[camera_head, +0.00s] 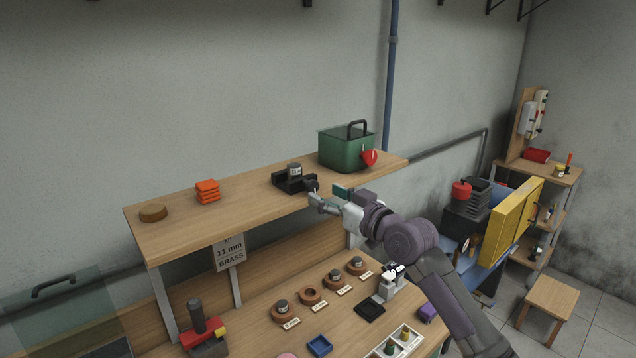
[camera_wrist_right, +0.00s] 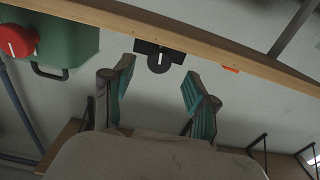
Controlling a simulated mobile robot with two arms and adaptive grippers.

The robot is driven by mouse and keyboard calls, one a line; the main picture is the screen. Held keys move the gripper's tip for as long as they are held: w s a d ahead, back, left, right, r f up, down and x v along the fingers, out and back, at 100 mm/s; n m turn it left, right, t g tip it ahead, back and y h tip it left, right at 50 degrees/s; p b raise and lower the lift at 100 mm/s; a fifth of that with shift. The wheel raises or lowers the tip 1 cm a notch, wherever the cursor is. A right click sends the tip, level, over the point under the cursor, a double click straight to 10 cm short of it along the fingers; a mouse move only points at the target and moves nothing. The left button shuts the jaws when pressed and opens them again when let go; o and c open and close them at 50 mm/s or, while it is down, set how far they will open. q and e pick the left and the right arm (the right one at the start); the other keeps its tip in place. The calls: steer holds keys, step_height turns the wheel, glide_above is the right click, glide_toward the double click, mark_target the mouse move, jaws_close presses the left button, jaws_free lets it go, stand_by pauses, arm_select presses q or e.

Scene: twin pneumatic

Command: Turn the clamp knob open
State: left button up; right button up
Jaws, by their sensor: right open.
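A black clamp (camera_head: 288,182) with a grey cylindrical part in it sits on the upper wooden shelf. Its dark knob (camera_head: 312,184) faces the front edge, partly hidden by my gripper. My right gripper (camera_head: 318,198) is at the shelf's front edge, close to the knob. In the right wrist view, the picture looks upside down, and the knob (camera_wrist_right: 158,63) shows as a dark rounded shape beyond the gap between the fingers. The right gripper (camera_wrist_right: 160,72) is open and empty there, its teal-padded fingers apart on either side. Contact with the knob cannot be seen. My left gripper is out of view.
A green box (camera_head: 346,153) with a red part stands right of the clamp. Orange blocks (camera_head: 207,191) and a brown disc (camera_head: 153,212) lie left on the shelf (camera_head: 245,190). The workbench below holds rings, a tray and a red-and-black tool (camera_head: 203,330).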

mark_target(315, 189)
steer(key=shift+p+x, duration=0.35)
steer(key=shift+x, duration=1.5)
jaws_close()
steer(key=shift+d+f+n+b, duration=0.1)
steer(key=shift+f+n+b, duration=0.3)
steer(key=shift+b, duration=0.65)
steer(key=shift+r+n, duration=0.2)
steer(key=shift+n, duration=0.1)
steer(key=shift+r, duration=0.15)
jaws_free()
